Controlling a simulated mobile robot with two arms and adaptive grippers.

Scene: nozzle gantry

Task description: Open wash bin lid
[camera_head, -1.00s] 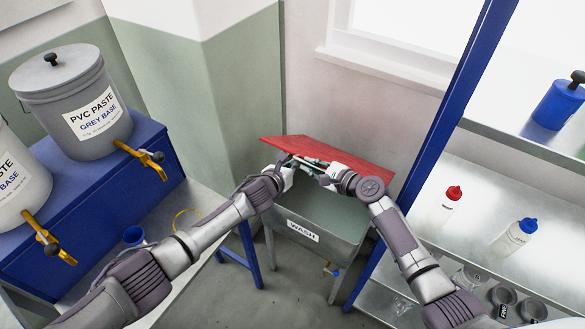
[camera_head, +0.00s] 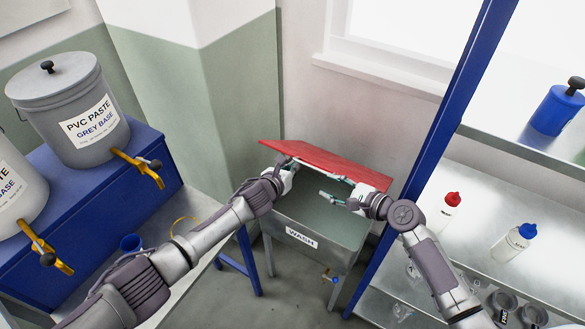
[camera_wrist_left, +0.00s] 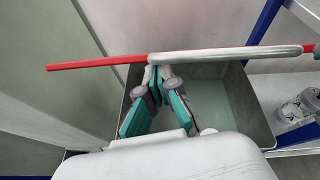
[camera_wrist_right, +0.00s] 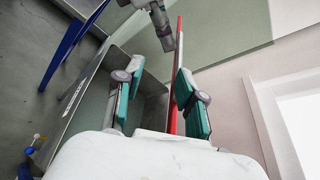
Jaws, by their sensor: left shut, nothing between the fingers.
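The wash bin (camera_head: 318,228) is a grey metal tub with a WASH label, and its inside shows. Its red lid (camera_head: 325,152) is raised at the back, tilted; it appears edge-on in the left wrist view (camera_wrist_left: 95,62), with a pale handle bar (camera_wrist_left: 230,54). My left gripper (camera_head: 291,163) is shut and empty at the lid's left part, its fingertips (camera_wrist_left: 161,70) meeting just below the bar. Contact with the lid is unclear.
A blue upright (camera_head: 425,145) and metal shelves with red-capped (camera_head: 445,210) and blue-capped bottles (camera_head: 515,241) stand close on the right. Paste buckets (camera_head: 72,115) with yellow taps stand on a blue stand at left. The wall corner is behind the bin.

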